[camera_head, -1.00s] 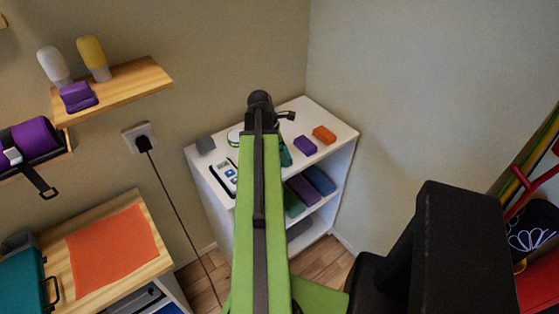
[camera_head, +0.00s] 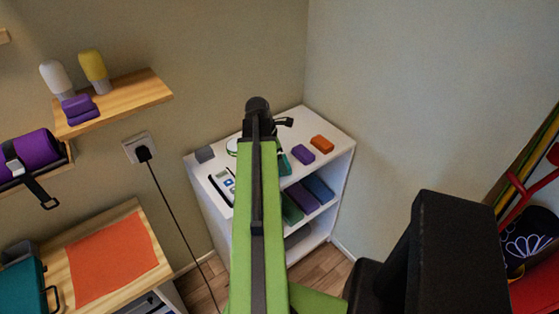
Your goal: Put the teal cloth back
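A small teal thing (camera_head: 284,165), which looks like the teal cloth, lies on top of the white shelf unit (camera_head: 334,135). My green arm hides its left part. My gripper (camera_head: 284,122) is at the far end of my arm, in front of the back part of the shelf top in the picture. It appears above and apart from the teal thing. The fingers are too small and dark to tell whether they are open, and I see nothing held in them.
A purple block (camera_head: 303,154), an orange block (camera_head: 322,144) and a grey block (camera_head: 205,154) lie on the shelf top with a phone-like device (camera_head: 223,184). Rolled or folded green (camera_head: 291,208) and blue (camera_head: 319,188) items fill the shelf below. Walls close in behind.

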